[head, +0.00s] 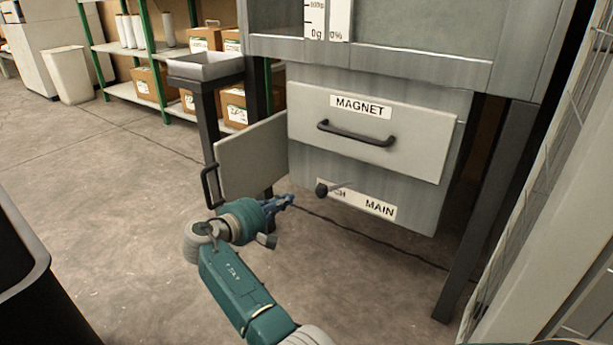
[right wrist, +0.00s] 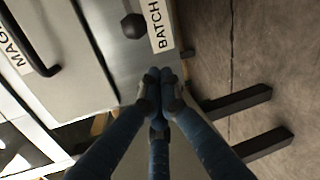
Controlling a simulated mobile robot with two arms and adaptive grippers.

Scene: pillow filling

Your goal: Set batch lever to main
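The batch lever (head: 321,190) is a short thin rod with a dark round knob, low on the grey machine front. Its knob lies at the left, over the BATCH end of the white label (head: 380,208); MAIN is printed at the label's right end. My right gripper (head: 288,201) is just left of the knob, apart from it. In the right wrist view its blue fingertips (right wrist: 160,76) are together with nothing seen between them, and the knob (right wrist: 133,25) is beyond them beside the word BATCH. My left gripper is not in view.
Above the lever is the MAGNET drawer front (head: 400,125) with a black handle. A grey panel with a handle (head: 250,160) stands out at the left, behind my right gripper. A dark machine leg (head: 485,215) is at the right. The floor below the lever is clear.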

